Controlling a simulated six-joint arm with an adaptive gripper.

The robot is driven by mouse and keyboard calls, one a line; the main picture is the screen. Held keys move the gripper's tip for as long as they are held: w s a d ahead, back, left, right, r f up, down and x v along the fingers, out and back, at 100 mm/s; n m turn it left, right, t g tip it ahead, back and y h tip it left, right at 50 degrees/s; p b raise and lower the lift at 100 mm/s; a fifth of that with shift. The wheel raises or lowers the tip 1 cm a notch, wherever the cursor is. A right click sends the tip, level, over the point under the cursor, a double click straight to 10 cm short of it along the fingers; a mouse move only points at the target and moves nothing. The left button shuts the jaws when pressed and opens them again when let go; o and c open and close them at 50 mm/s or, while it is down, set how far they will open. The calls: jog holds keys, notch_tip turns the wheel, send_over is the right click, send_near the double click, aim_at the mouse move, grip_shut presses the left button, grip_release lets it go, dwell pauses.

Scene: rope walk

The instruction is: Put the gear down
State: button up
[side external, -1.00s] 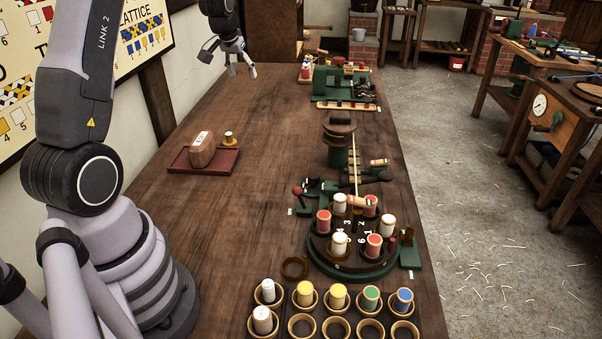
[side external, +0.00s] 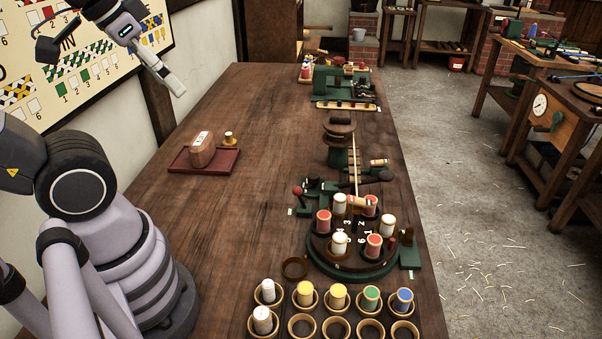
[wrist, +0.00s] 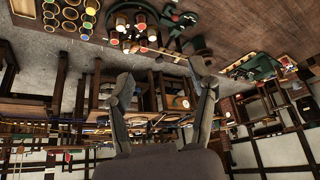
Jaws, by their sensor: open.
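My gripper (wrist: 163,82) is open and empty, with its two fingers spread wide in the wrist view. In the side view my gripper is raised at the upper left, in front of the wall chart (side external: 75,85) and well clear of the table. I cannot pick out a gear for certain in either view. A green machine (side external: 330,84) stands at the far end of the table, but its small parts are too fine to tell apart.
The wooden table (side external: 245,130) has much free room in its middle. A red tray (side external: 222,166) holds a brown block and a small spool. A round green-rimmed stand (side external: 352,268) carries several spools. Several cups (side external: 301,327) stand in front, beside a dark ring (side external: 295,268).

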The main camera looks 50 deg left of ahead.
jog(key=w+a+r+n+y, duration=0.15)
jog(key=w+a, duration=0.45)
jog(key=w, duration=0.6)
jog(key=n+g+y, duration=0.2)
jog(key=n, duration=0.6)
send_over(229, 134)
jog(key=s+d, duration=0.3)
notch_tip(229, 134, down, 28)
jog(key=shift+m, duration=0.25)
jog(key=x, duration=0.8)
jog(key=shift+s+d+f, duration=0.2)
jog(key=shift+s+f, duration=0.05)
jog(key=shift+f, duration=0.05)
jog(key=x, duration=0.5)
jog(key=shift+s+f, duration=0.2)
jog(key=shift+f, duration=0.2)
